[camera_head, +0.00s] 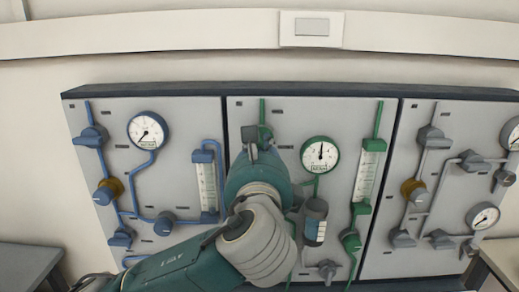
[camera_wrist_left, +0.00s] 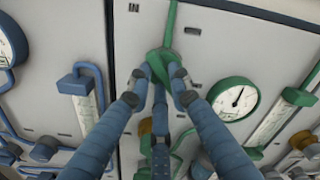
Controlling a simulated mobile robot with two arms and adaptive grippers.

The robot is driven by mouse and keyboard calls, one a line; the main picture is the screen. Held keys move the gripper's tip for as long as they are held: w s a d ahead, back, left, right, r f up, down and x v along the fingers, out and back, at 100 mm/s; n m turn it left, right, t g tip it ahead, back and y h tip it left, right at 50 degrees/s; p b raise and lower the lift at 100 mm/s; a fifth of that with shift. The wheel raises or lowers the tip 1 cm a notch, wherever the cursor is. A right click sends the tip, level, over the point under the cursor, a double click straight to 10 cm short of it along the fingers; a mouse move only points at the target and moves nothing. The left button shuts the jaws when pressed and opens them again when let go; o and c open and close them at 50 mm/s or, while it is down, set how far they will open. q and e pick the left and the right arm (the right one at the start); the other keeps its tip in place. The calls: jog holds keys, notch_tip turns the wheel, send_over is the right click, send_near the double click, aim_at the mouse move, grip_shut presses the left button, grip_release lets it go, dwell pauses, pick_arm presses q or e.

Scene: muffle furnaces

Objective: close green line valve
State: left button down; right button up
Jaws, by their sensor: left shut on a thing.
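The green line valve (camera_wrist_left: 161,62) is at the top of the middle panel, on a green pipe below the "IN" label. In the wrist view my left gripper (camera_wrist_left: 162,78) is shut on its green handle, with blue fingers on both sides. In the head view my left gripper (camera_head: 258,142) is in front of the valve, and my wrist and forearm hide much of the panel below it. Only a bit of the green valve (camera_head: 265,131) shows there beside a fingertip. My right gripper is not in view.
A green-rimmed gauge (camera_head: 320,155) sits close right of the gripper, with a green flowmeter (camera_head: 367,172) further right. A grey cylinder (camera_head: 316,220) is below the gauge. The left panel (camera_head: 175,105) has blue lines, the right panel (camera_head: 460,115) grey ones.

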pick_arm(q)
jog(key=n, duration=0.5)
jog(key=shift+f+n+b, duration=0.2)
jog(key=shift+n+b, duration=0.1)
jog(key=shift+d+n, duration=0.15)
jog(key=shift+n, duration=2.15)
jog(key=c, duration=1.6)
grip_release()
jog(key=shift+o, duration=0.2)
jog(key=shift+s, duration=0.1)
jog(key=s, duration=1.2)
jog(key=shift+w, duration=0.1)
